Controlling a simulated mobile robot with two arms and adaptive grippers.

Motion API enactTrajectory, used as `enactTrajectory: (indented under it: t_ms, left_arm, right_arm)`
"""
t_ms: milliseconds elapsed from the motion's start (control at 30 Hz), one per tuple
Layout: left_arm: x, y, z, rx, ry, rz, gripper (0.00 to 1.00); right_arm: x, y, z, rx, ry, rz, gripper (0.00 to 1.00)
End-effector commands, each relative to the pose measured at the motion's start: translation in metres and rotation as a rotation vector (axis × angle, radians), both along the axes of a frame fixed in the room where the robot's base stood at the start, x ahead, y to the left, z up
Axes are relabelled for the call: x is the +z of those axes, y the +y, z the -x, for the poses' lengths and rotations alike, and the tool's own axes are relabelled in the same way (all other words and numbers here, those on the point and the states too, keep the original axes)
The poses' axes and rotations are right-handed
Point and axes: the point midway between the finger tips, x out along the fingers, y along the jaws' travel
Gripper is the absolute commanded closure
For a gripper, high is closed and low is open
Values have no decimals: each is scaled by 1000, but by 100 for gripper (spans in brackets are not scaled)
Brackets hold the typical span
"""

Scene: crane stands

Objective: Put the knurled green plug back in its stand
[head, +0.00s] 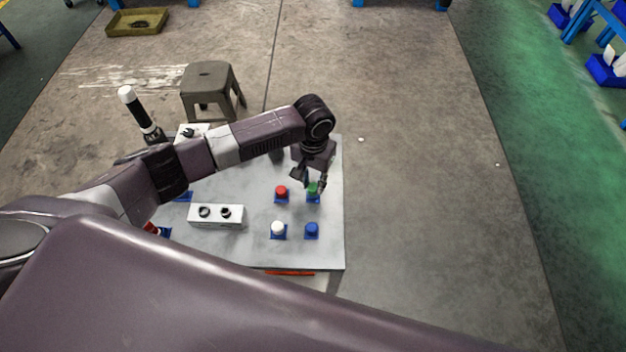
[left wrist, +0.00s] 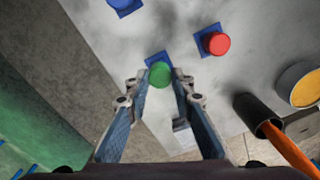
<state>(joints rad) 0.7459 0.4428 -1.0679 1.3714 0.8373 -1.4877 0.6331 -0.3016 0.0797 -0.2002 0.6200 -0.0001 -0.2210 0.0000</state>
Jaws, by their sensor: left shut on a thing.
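The green plug (head: 313,188) is between the fingertips of my left gripper (head: 309,182), near the right edge of the grey table. My left gripper is shut on it. In the left wrist view the green plug (left wrist: 160,75) shows as a round top between the two fingertips (left wrist: 160,80). A blue stand (head: 313,199) lies directly under or just beside the plug; in the left wrist view a corner of this stand (left wrist: 157,59) shows behind it. I cannot tell whether the plug is seated or held above the stand. My right gripper is not in view.
A red plug (head: 281,190) sits on a blue stand left of the green one. A white plug (head: 278,227) and a blue plug (head: 311,228) stand nearer. A white box (head: 230,222) with two dark round parts is at left. A black cup (left wrist: 254,112) holds an orange stick.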

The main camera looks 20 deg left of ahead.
Motion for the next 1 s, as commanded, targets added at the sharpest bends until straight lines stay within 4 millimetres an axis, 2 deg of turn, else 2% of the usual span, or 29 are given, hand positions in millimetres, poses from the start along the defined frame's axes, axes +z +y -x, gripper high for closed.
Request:
enactTrajectory:
  t_ms: [433, 933, 967, 1000]
  left_arm:
    - [-1, 0, 0, 0, 0, 0, 100]
    - [-20, -1, 0, -1, -1, 0, 100]
    - [-18, -1, -1, -1, -2, 0, 76]
    - [-18, 0, -1, -1, -2, 0, 71]
  right_arm:
    - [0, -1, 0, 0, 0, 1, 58]
    - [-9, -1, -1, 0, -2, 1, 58]
    - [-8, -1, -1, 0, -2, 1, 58]
    - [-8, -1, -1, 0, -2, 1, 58]
